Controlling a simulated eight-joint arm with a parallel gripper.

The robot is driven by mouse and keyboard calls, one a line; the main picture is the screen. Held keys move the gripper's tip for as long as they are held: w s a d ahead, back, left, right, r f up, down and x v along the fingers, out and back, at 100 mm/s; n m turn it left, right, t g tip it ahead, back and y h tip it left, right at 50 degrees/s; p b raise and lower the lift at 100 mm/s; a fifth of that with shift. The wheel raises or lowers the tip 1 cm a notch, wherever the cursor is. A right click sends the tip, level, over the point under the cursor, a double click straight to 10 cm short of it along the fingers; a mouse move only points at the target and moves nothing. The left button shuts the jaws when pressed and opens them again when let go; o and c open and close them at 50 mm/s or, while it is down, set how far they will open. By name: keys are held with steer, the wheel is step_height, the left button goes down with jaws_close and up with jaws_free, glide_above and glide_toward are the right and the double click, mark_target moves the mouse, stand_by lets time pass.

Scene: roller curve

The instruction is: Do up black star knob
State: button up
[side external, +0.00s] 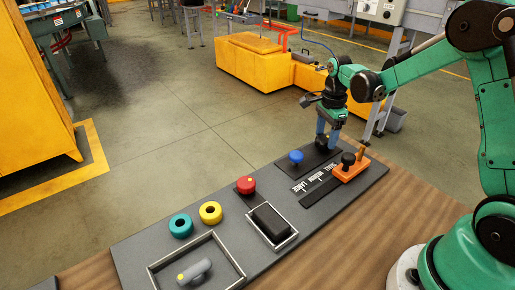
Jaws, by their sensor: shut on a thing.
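My gripper (326,138) points down at the far end of the grey board, over the black plate that carries the blue knob. It is shut on a dark knob (321,144), which appears to be the black star knob. The knob is small here and partly covered by the fingers, so its star shape and how tightly it is seated cannot be told. A second black knob (348,158) stands upright on an orange block (351,171) just to the right, apart from my gripper.
A blue knob (296,157) stands close left of my gripper. A brown handle (361,151) rises beside the orange block. A red button (246,186), yellow ring (210,212), teal ring (181,225), framed black block (270,223) and grey handle (195,272) lie nearer on the board (140,246).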

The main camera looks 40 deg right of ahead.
mark_target(324, 139)
stand_by(0.4)
steer(key=o, duration=1.3)
steer(key=shift+r, duration=2.85)
steer(key=shift+s+a+r+n, duration=0.1)
steer(key=shift+a+r+n, duration=0.2)
steer(key=shift+n, duration=0.1)
steer(key=s+a+r+n+t, duration=0.1)
steer(key=s+a+n+t, duration=0.1)
steer(key=n, duration=0.5)
steer(key=s+a+r+n+t, duration=0.1)
steer(key=s+a+n+t, duration=0.1)
steer(key=s+a+n, duration=0.2)
steer(key=s+a+r+n+t, duration=0.2)
steer(key=s+a+n+t, duration=0.1)
steer(key=a+n, duration=0.4)
steer(key=shift+r+n, duration=0.1)
steer(key=shift+n, duration=1.4)
